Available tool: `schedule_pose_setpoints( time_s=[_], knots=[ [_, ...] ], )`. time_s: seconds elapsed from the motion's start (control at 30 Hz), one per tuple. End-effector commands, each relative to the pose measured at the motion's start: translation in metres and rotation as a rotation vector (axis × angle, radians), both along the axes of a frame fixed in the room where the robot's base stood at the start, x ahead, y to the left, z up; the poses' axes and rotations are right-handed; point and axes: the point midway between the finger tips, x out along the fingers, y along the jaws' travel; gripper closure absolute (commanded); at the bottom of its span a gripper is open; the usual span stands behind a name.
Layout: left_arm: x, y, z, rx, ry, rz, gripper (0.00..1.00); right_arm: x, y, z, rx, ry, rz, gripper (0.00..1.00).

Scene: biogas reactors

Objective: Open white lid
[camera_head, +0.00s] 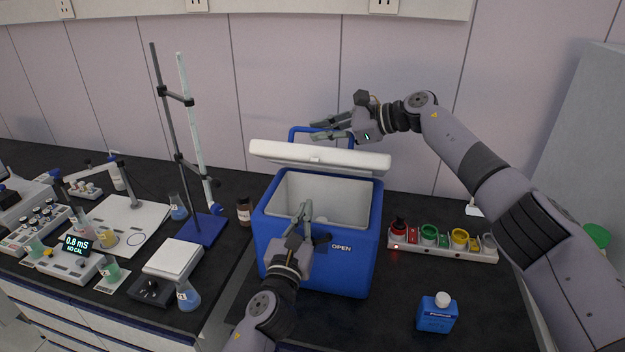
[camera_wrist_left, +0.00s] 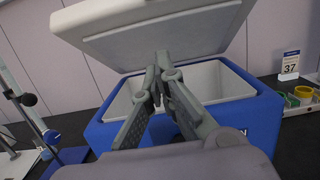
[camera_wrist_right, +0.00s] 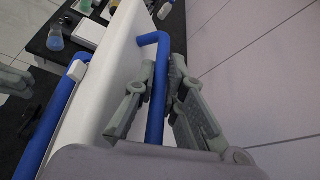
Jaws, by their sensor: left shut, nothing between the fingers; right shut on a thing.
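The white lid (camera_head: 340,160) of the blue cooler box (camera_head: 320,255) is raised and tilted, with the box's white interior (camera_head: 325,190) showing below it. The lid also shows in the left wrist view (camera_wrist_left: 150,30) and the right wrist view (camera_wrist_right: 105,85). A blue handle (camera_head: 297,133) stands up behind the lid. My right gripper (camera_head: 322,130) is behind the lid, shut on this handle; its fingers flank the blue bar (camera_wrist_right: 157,100) in the right wrist view. My left gripper (camera_head: 304,208) is shut and empty at the front of the box opening, below the lid.
A blue burette stand (camera_head: 200,229), brown bottle (camera_head: 244,212) and white-topped plate (camera_head: 172,259) are left of the box. A rack of coloured rings (camera_head: 442,243) and a blue bottle (camera_head: 437,313) are to the right. The wall is close behind the box.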

Motion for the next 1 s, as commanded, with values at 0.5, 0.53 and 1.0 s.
schedule_pose_setpoints(
  time_s=[0.5,0.53,1.0],
  knots=[
    [0.066,-0.022,0.035,-0.001,-0.001,-0.001,1.00,0.000,0.000,0.001,0.002,-0.002,-0.001,1.00],
    [0.067,-0.022,0.037,-0.001,-0.001,-0.002,1.00,0.000,0.000,0.001,0.002,-0.002,-0.001,1.00],
    [0.070,-0.023,0.042,-0.001,0.000,-0.001,1.00,0.000,0.000,0.001,0.001,-0.001,-0.001,1.00]
  ],
)
